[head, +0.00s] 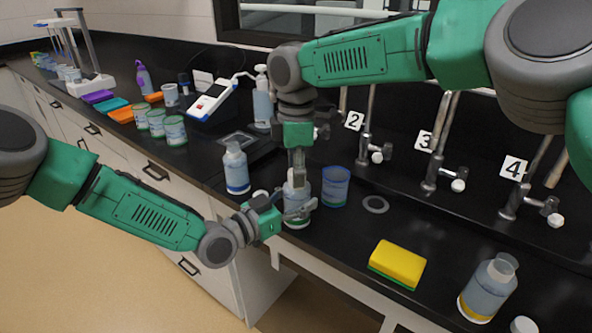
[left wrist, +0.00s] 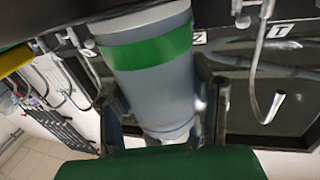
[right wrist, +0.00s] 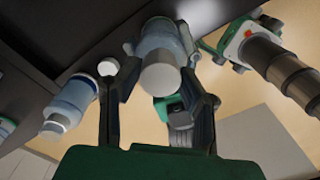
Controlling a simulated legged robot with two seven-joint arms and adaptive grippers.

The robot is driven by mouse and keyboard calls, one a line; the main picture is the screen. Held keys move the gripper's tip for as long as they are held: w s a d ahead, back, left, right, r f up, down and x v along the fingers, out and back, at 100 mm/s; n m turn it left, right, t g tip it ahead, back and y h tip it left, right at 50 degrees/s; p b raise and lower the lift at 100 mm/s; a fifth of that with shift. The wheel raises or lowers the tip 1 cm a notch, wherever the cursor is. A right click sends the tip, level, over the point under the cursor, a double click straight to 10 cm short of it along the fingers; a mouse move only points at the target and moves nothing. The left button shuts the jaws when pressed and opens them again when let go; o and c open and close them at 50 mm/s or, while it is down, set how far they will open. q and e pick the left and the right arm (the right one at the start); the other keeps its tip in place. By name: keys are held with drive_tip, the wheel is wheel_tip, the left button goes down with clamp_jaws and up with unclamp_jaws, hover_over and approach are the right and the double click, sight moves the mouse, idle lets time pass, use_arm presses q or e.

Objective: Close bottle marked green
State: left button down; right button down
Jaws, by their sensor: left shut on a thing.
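The bottle with a green band (left wrist: 150,50) stands upright at the counter's front edge, in the middle of the head view (head: 296,190). My left gripper (head: 292,213) is shut on its body from the front left. A white top (right wrist: 160,76), cap or bare neck I cannot tell, shows in the right wrist view. My right gripper (right wrist: 160,55) points down over this bottle. Its fingers are apart, one on each side of the top, with gaps visible. In the head view the right gripper (head: 297,172) partly hides the bottle's top.
A blue-banded bottle (head: 236,170) stands left with a loose white cap (head: 260,193) beside it. A blue-rimmed cup (head: 335,188) is close right. Taps (head: 432,165) line the back.

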use_arm(q)
drive_tip(key=shift+s, duration=0.1)
use_arm(e)
drive_tip(key=m, duration=1.1)
drive_tip(key=c, duration=1.1)
unclamp_jaws()
drive_tip(key=shift+o, duration=0.2)
drive_tip(key=shift+r, duration=2.25)
drive_tip(key=shift+r+n, duration=1)
drive_tip(key=shift+r, duration=0.75)
drive_tip(key=shift+c, duration=0.5)
drive_tip(key=shift+f, duration=4.05)
